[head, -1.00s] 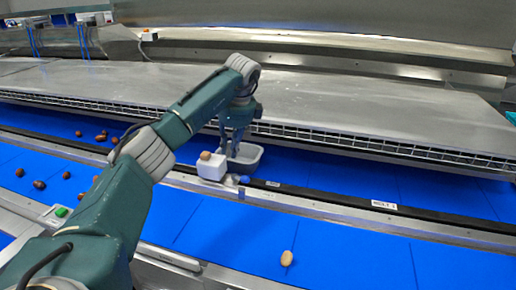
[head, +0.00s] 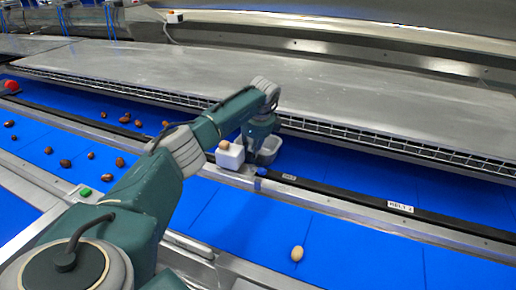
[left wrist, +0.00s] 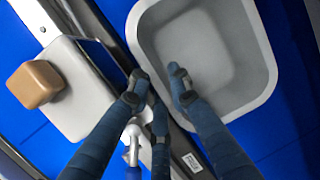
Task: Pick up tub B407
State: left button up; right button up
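A light grey open tub (head: 271,150) sits on the far side of the line, beside a white box; no tub number is readable on it. It fills the upper right of the left wrist view (left wrist: 200,50) and looks empty. My left gripper (head: 258,138) is down at the tub's near side and hides part of it. In the left wrist view its fingers (left wrist: 158,80) are apart, one over the tub's inside and the others outside the near wall. I cannot tell whether they touch the wall. My right gripper is not in view.
The white box (head: 230,161) with a brown rounded cap (head: 224,145) stands close left of the tub. A metal cover (head: 330,85) lies behind the tub.

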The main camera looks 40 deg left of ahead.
pick_arm(q)
jog(key=shift+a+f, duration=0.1)
jog(key=shift+f, duration=0.35)
grip_shut()
jog(key=shift+w+r, duration=0.1)
jog(key=shift+r, duration=0.05)
